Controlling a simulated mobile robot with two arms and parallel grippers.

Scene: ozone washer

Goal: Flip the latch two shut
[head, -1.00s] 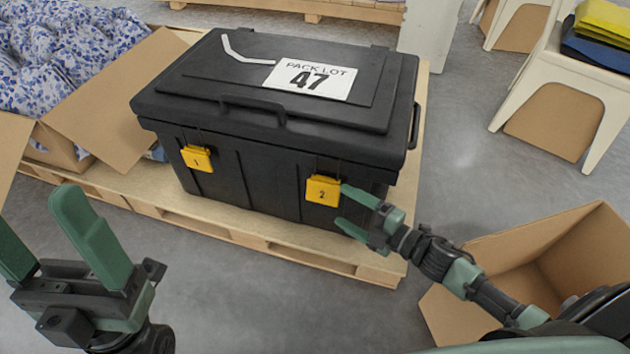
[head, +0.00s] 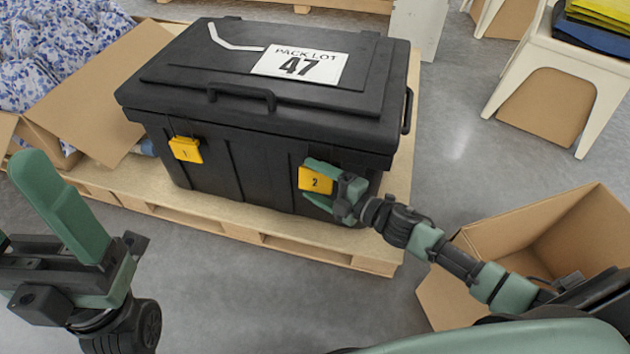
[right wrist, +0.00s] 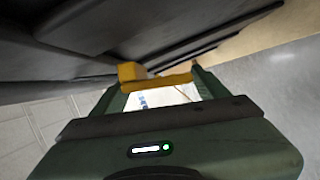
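A black lidded box (head: 240,150) carries two yellow latches on its front. Latch two (head: 315,181), marked 2, is at the right. Latch one (head: 186,150), marked 1, is at the left. My right gripper (head: 312,182) is at latch two, with one finger above it and one below. The right wrist view shows the yellow latch (right wrist: 168,81) between the two spread fingers, its plate standing out from the box wall. I cannot tell whether the fingers touch it. My left gripper (head: 30,200) is open and empty at the lower left, partly cut off by the picture edge.
The box stands on a wooden pallet (head: 235,228) with its lid down. An open cardboard carton (head: 490,245) lies right of my right arm. A carton of blue-patterned cloth (head: 108,112) is at the left. A white stool (head: 560,60) is at the upper right.

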